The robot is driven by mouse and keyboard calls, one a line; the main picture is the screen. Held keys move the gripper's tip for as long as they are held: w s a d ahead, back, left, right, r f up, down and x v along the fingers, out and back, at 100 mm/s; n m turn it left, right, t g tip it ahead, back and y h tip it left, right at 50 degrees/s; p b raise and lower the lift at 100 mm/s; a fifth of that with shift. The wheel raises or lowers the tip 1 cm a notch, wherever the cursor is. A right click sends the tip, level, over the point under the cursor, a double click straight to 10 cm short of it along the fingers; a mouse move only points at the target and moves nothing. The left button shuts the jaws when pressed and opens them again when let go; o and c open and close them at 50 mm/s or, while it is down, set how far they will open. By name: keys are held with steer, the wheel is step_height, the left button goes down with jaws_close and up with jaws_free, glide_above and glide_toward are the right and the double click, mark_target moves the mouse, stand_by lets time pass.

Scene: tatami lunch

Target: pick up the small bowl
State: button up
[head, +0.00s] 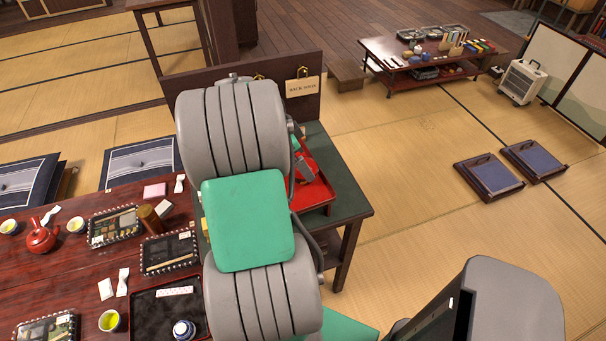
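My large grey and green arm fills the middle of the head view and hides much of the dark green side table (345,195). Past its right edge, a small grey and green end part of my arm, apparently my gripper (304,170), shows over a red tray (318,192) on that table. Its fingers cannot be made out, nor whether they hold anything. I cannot pick out the small bowl for certain. A small blue-and-white round vessel (184,329) stands on a black tray (145,306) at the bottom left.
The red-brown low table (60,262) holds bento boxes, a red teapot (41,238) and green tea cups. A wooden board with a hanging sign (302,88) stands behind the side table. Tatami between is clear.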

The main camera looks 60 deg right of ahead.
steer(key=x, duration=0.3)
steer(key=p+x, duration=0.1)
steer(key=shift+a+f, duration=0.3)
steer(key=shift+f, duration=0.05)
steer(key=shift+r, duration=0.1)
steer(key=c, duration=1.4)
